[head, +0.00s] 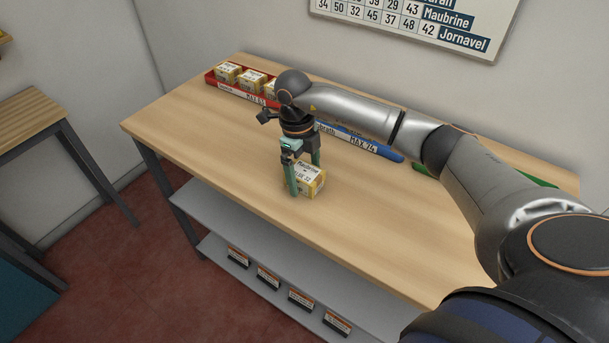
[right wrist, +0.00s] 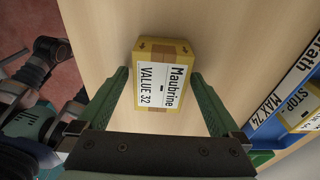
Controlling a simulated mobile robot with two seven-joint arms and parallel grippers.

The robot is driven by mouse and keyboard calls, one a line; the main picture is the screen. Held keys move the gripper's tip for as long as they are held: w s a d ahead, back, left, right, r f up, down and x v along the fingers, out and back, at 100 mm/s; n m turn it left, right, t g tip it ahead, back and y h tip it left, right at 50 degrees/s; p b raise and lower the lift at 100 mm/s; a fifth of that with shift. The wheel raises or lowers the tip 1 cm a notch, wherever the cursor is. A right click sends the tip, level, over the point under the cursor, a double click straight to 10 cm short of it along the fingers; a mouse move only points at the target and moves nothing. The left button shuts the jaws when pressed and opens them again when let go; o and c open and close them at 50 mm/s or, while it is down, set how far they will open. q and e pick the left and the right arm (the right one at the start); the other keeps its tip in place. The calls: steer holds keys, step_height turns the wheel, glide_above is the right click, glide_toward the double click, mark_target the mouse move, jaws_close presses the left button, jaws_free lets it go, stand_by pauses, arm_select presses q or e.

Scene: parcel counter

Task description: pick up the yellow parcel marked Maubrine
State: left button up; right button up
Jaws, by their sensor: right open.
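The yellow parcel marked Maubrine (head: 313,184) sits on the bare wood near the counter's front edge. In the right wrist view the same parcel (right wrist: 181,102) carries a white label reading "Maubrine" and "VALUE 32". My right gripper (head: 305,180) points down at it, open, with green fingers. In the right wrist view the right gripper's fingers (right wrist: 160,76) stand on either side of the parcel, with gaps between them and its sides.
On the counter (head: 220,135), a red tray (head: 213,80) holding several yellow parcels, a blue tray (head: 385,152) and a green tray (head: 540,181) line the back. A number board (head: 400,22) hangs on the wall. The counter's left front is clear.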

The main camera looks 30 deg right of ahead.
steer(key=c, duration=1.5)
steer(key=shift+r, duration=0.1)
